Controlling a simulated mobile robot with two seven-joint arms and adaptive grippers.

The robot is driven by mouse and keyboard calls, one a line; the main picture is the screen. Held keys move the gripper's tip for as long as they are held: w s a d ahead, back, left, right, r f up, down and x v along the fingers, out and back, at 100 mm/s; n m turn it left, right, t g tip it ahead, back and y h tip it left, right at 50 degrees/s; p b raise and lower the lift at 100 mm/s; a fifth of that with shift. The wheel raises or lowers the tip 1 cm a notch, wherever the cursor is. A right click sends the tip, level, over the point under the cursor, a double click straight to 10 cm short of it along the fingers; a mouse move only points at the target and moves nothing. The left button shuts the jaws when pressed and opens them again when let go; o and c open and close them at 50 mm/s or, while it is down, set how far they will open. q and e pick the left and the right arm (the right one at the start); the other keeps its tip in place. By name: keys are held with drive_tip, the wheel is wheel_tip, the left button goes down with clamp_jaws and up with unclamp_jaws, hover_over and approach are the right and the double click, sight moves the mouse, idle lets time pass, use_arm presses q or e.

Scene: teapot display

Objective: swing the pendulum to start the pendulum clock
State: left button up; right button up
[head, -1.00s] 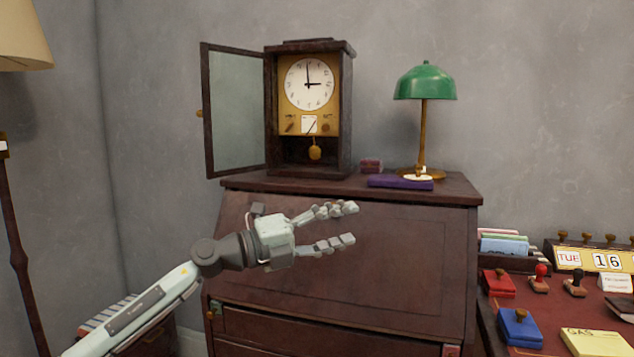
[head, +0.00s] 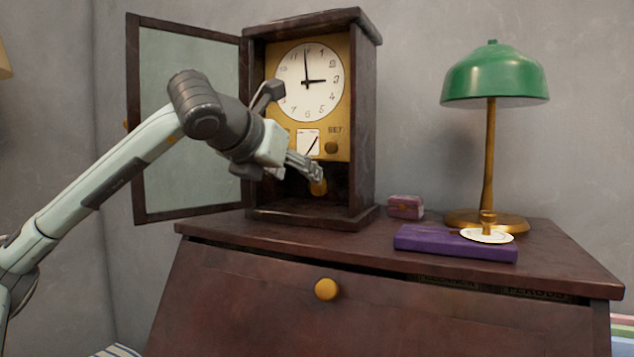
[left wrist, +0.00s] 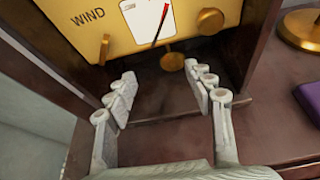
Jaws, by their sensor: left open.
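The pendulum clock (head: 308,80) stands on the dark wooden desk with its glass door (head: 190,70) swung open to the left. Its gold pendulum bob (head: 318,187) hangs in the lower opening; the bob also shows in the left wrist view (left wrist: 172,62). My left gripper (head: 318,174) is at the front of this opening, close to the bob. In the left wrist view its two fingers (left wrist: 168,88) are apart with nothing between them, and the bob is just beyond the fingertips. Whether a finger touches the bob cannot be told. My right gripper is not in view.
A small pink box (head: 405,207), a purple book (head: 455,243) and a green lamp (head: 493,75) stand on the desk top right of the clock. A round gold knob (head: 326,289) is on the desk front.

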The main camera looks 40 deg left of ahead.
use_arm(q)
drive_tip(key=p+x, duration=0.2)
drive_tip(key=x, duration=0.5)
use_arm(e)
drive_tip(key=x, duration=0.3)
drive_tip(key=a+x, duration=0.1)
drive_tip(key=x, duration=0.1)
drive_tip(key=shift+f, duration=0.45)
use_arm(q)
drive_tip(key=shift+c, duration=0.4)
clamp_jaws()
